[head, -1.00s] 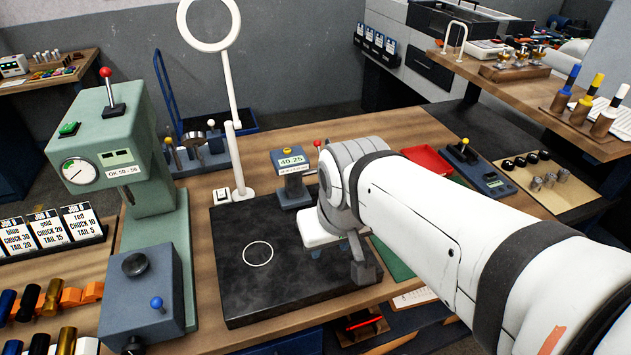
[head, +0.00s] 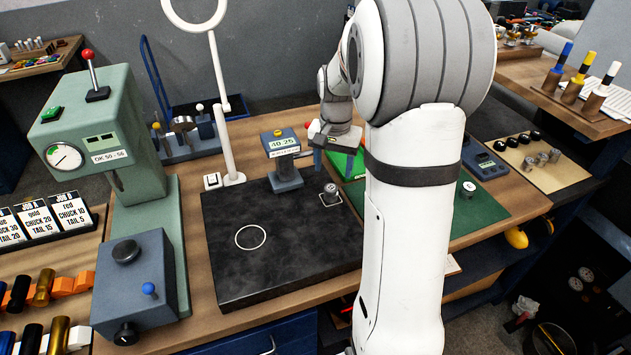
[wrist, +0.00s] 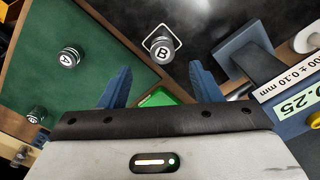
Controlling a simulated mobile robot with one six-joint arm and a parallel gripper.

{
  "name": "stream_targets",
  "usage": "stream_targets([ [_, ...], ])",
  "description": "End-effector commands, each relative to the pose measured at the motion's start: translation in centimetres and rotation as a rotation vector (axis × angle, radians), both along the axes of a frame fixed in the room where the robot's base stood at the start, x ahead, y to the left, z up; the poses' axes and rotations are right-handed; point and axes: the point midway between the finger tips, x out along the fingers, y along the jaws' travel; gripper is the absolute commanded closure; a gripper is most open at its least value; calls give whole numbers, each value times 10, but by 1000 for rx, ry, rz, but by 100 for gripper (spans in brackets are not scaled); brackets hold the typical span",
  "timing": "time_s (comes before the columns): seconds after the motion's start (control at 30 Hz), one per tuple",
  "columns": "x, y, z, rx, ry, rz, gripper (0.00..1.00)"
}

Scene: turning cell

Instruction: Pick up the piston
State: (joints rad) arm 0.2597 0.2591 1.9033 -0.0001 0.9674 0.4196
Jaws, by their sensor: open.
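A short metal piston marked B (wrist: 162,50) stands upright in a white square outline at the corner of the black plate. It also shows in the head view (head: 331,189). My gripper (wrist: 162,82) is open and empty. In the wrist view, B appears just beyond the gap between the blue fingers, apart from both.
A blue gauge block reading 40.25 (head: 284,155) stands close beside the gripper. A white ring stand (head: 222,100) and a green press (head: 120,150) are to the left. A green tray (head: 345,163) lies behind B. The black plate (head: 280,250) is otherwise clear.

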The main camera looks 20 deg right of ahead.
Motion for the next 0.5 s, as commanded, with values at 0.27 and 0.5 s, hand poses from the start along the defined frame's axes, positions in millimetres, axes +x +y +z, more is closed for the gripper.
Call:
stream_targets([
  [0.27, 7, -6, -25, 4, 15, -29, 42],
  [0.5, 5, -1, -52, 4, 16, -28, 42],
])
